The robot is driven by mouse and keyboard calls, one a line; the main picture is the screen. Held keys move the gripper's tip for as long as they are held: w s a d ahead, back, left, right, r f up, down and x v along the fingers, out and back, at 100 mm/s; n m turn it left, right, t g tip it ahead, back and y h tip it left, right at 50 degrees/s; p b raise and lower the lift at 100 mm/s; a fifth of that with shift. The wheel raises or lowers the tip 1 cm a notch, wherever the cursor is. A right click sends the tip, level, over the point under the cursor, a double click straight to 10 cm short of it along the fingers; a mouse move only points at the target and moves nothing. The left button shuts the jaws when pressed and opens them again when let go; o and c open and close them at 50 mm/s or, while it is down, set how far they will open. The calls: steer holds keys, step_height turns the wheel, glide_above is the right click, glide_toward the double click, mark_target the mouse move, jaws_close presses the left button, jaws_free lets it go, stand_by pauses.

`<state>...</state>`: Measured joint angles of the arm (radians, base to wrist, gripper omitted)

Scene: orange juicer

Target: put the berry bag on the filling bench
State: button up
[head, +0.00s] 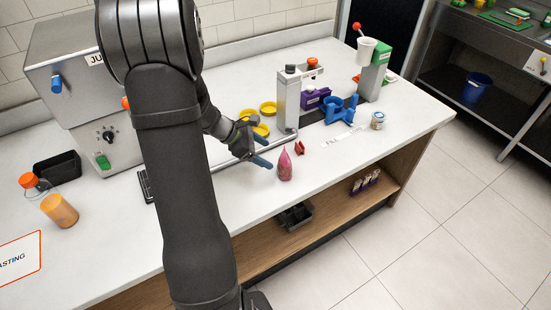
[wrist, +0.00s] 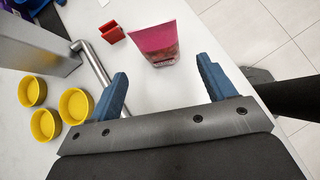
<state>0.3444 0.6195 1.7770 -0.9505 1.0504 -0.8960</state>
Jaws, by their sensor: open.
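The berry bag is a pink pouch (head: 285,166) standing upright on the white counter (head: 330,180) near its front edge. It also shows in the wrist view (wrist: 157,42), just ahead of the fingers and between their lines. My gripper (head: 268,151) is to the left of the bag in the head view, low over the counter. Its blue fingers are spread and empty in the wrist view (wrist: 163,76), and the bag is apart from them. Which surface is the filling bench I cannot tell for sure; a separate metal bench (head: 500,40) stands at the upper right.
A red clip-like piece (head: 299,148) lies behind the bag. Yellow rings (head: 267,108), a metal post (head: 288,100), a blue holder (head: 338,108) and a small jar (head: 377,120) stand farther back. A thin metal rail (wrist: 95,65) runs beside the gripper.

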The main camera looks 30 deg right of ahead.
mark_target(283, 156)
steer(key=v, duration=0.2)
steer(key=shift+w+a+r, duration=0.1)
steer(key=shift+a+r, duration=0.05)
steer(key=shift+r, duration=0.05)
steer(key=x, duration=1.2)
steer(key=shift+f, duration=0.2)
step_height(283, 156, up, 2)
steer(key=shift+r, duration=0.7)
steer(key=shift+f, duration=0.1)
